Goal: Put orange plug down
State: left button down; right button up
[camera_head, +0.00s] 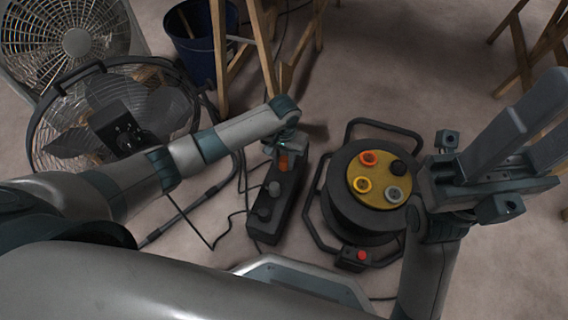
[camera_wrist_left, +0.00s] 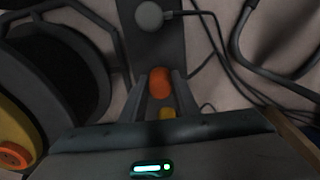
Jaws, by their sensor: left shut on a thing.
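My left gripper (camera_head: 284,150) is shut on the orange plug (camera_head: 284,162), over the far end of a dark power strip (camera_head: 290,190) on the floor. In the left wrist view the orange plug (camera_wrist_left: 159,82) sits between the two fingers, at the near end of the strip (camera_wrist_left: 158,45). I cannot tell whether the plug touches the strip. A small yellow part (camera_wrist_left: 167,113) shows just below it. My right gripper (camera_head: 540,115) is open and empty at the right, beyond the cable reel.
A cable reel (camera_head: 345,205) with a yellow face and several round sockets or plugs stands right of the strip. A round fan (camera_head: 80,110), a blue bucket (camera_head: 200,50) and wooden trestle legs (camera_head: 262,45) stand behind. Cables lie around the strip.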

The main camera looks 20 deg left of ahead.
pick_arm(q)
jog(key=shift+f, duration=0.45)
jog(key=shift+f, duration=0.25)
jog(key=c, duration=1.4)
grip_release()
jog(key=shift+o, duration=0.2)
